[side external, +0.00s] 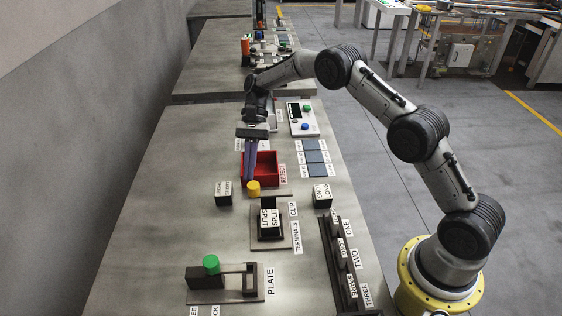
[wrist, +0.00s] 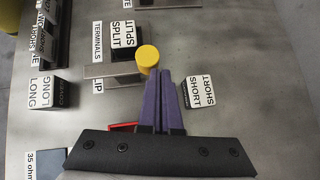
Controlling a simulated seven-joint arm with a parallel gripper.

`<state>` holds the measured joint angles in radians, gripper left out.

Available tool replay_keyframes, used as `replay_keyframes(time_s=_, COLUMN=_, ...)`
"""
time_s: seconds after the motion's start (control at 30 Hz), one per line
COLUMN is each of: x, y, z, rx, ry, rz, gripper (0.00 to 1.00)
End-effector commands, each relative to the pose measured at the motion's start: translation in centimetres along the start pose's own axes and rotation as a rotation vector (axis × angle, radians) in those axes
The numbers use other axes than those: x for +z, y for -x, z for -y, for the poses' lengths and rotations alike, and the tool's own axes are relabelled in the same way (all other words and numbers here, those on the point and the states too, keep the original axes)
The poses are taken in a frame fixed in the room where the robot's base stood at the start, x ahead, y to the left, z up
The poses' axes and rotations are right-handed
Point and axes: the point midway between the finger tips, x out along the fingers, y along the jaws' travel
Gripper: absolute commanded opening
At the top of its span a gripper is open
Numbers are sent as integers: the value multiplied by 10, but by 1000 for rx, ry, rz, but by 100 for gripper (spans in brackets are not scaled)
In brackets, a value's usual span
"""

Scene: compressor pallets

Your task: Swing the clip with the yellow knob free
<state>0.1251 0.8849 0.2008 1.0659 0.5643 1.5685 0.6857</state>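The yellow knob (side external: 253,188) stands at the far end of the fixture labelled CLIP and TERMINALS (side external: 285,238), beside a block labelled SPLIT (side external: 269,222). The knob (wrist: 148,57) also shows whole in the wrist view, just beyond my fingertips. My gripper (side external: 249,180) points down at the knob. Its two purple fingers (wrist: 160,73) lie close together and look shut, with nothing seen between them. The tips are right beside the knob; I cannot tell whether they touch it.
A red REJECT tray (side external: 268,168) lies behind the knob. SHORT (side external: 223,194) and LONG (side external: 322,195) blocks stand left and right. A PLATE fixture with a green knob (side external: 211,265) is nearer, and a rack with several labelled parts (side external: 340,262) is at right. The left tabletop is clear.

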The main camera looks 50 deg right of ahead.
Motion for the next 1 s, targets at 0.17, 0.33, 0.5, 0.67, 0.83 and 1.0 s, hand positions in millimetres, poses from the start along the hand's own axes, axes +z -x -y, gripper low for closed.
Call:
replay_keyframes(time_s=0.17, x=0, y=16, z=1, rx=-3, ry=1, rz=0, gripper=0)
replay_keyframes(time_s=0.33, x=-1, y=50, z=1, rx=-5, ry=1, rz=-2, gripper=0)
replay_keyframes(time_s=0.5, x=-1, y=83, z=1, rx=-4, ry=2, rz=-3, gripper=0)
replay_keyframes(time_s=0.67, x=-1, y=103, z=1, rx=-3, ry=1, rz=-1, gripper=0)
replay_keyframes(time_s=0.83, x=-1, y=116, z=0, rx=-2, ry=1, rz=-2, gripper=0)
replay_keyframes(time_s=1.0, x=0, y=120, z=0, rx=-1, ry=0, rz=-1, gripper=0)
